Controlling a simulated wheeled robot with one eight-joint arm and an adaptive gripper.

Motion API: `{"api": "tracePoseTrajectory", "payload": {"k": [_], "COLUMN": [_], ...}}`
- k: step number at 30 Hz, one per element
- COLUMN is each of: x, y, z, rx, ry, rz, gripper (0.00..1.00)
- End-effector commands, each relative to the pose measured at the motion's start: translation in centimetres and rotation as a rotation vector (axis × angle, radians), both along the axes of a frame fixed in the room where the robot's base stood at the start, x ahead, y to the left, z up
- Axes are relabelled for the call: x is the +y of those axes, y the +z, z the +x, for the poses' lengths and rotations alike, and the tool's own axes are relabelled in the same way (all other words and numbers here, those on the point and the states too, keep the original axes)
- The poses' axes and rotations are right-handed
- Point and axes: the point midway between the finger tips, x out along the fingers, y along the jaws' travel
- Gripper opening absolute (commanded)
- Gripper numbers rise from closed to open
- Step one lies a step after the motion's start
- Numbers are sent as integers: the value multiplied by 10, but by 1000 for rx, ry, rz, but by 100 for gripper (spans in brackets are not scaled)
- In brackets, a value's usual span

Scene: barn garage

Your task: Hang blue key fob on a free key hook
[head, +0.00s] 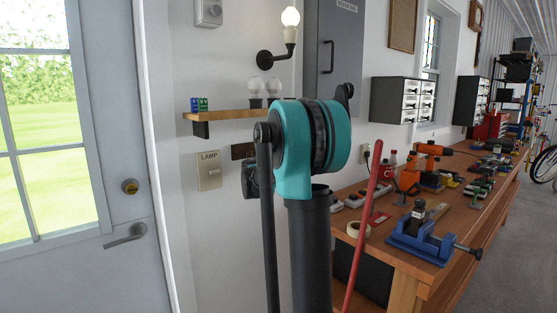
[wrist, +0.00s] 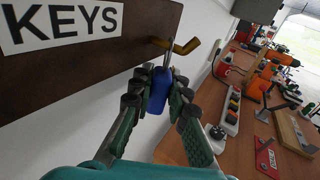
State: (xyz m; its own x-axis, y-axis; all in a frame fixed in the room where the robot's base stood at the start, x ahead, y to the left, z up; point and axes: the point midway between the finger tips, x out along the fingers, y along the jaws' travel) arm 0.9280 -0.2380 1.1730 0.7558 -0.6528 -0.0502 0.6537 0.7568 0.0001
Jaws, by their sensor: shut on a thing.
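The blue key fob (wrist: 158,91) sits between the fingertips of my gripper (wrist: 156,84), which is shut on it in the wrist view. A thin metal ring, seen nearly edge-on, rises from the fob's top to the brass hook (wrist: 188,47). I cannot tell whether the ring is around the hook or only beside it. The hook sticks out from the dark key board (wrist: 95,65) with its KEYS label (wrist: 62,22). No other hook shows clearly. In the head view a small part of the dark board (head: 242,151) shows; my arm hides the fob.
A wooden shelf (head: 232,115) with bulbs is above the board, and a LAMP switch plate (head: 208,171) is to its left. The workbench (head: 440,215) on the right carries tools, a blue vise (head: 420,240) and a power strip (wrist: 232,112). A red pole (head: 362,240) leans nearby.

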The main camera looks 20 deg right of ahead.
Motion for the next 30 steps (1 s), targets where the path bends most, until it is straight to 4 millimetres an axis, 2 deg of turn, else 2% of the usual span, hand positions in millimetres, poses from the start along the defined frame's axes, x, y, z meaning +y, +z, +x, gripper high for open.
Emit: {"api": "tracePoseTrajectory", "payload": {"k": [4,5,10,23,30], "x": [0,0,0,5,33], "y": [0,0,0,1,2], "z": [0,0,0,-5,-37], "rx": [0,0,0,0,0], "ry": [0,0,0,1,3], "rz": [0,0,0,0,0], "gripper": [0,18,39,40,40]}}
